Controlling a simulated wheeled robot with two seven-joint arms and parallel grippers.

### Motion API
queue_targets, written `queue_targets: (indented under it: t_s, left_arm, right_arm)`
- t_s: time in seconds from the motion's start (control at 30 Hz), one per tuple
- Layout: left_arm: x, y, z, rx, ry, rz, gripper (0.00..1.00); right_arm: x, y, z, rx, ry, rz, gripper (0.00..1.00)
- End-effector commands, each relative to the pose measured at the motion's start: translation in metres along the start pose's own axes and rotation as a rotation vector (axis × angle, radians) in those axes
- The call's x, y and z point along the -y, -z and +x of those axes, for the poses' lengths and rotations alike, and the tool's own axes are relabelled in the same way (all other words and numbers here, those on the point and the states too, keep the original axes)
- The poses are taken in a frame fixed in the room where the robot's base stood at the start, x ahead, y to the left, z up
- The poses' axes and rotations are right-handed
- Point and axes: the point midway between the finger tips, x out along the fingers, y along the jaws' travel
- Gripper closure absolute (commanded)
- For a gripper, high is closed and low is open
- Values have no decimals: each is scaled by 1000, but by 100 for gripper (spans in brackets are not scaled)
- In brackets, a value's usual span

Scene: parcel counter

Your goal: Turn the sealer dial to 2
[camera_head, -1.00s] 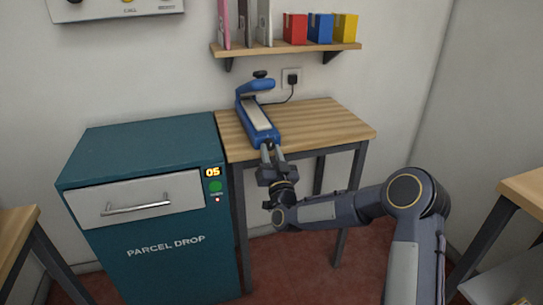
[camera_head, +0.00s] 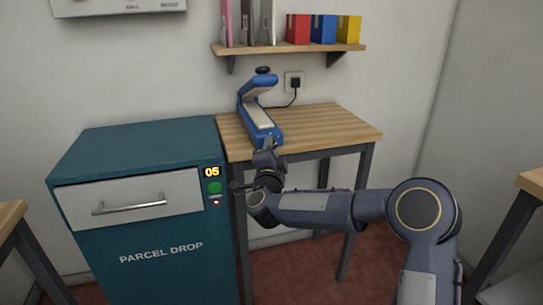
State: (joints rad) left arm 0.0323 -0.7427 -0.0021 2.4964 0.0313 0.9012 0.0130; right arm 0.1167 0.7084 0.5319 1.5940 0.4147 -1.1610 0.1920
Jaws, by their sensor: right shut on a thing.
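The blue sealer (camera_head: 259,122) stands on the wooden table, its upper arm raised at the back with a black knob on top. Its dial is not visible; the front end is hidden behind my right gripper. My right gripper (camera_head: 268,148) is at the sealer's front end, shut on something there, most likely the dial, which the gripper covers. My left gripper is not in view.
The teal parcel drop cabinet (camera_head: 140,235) with a white drawer stands close on the left, its display reading 05. The wooden table (camera_head: 330,128) is clear right of the sealer. A shelf (camera_head: 290,48) with boxes hangs above, and a cord runs to the wall socket (camera_head: 294,84).

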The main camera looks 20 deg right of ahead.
Motion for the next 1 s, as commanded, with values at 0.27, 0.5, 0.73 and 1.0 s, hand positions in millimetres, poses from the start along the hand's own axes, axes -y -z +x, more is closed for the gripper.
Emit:
queue_targets:
  t_s: [0.27,0.5,0.73,1.0]
  left_arm:
    - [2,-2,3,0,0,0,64]
    - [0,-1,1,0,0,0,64]
    - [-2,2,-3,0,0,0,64]
    - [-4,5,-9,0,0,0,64]
  right_arm:
    - [4,0,0,-11,-98,244,95]
    - [6,1,1,-22,-184,454,95]
    - [9,3,2,-33,-266,655,95]
    - [10,4,2,-43,-348,856,95]
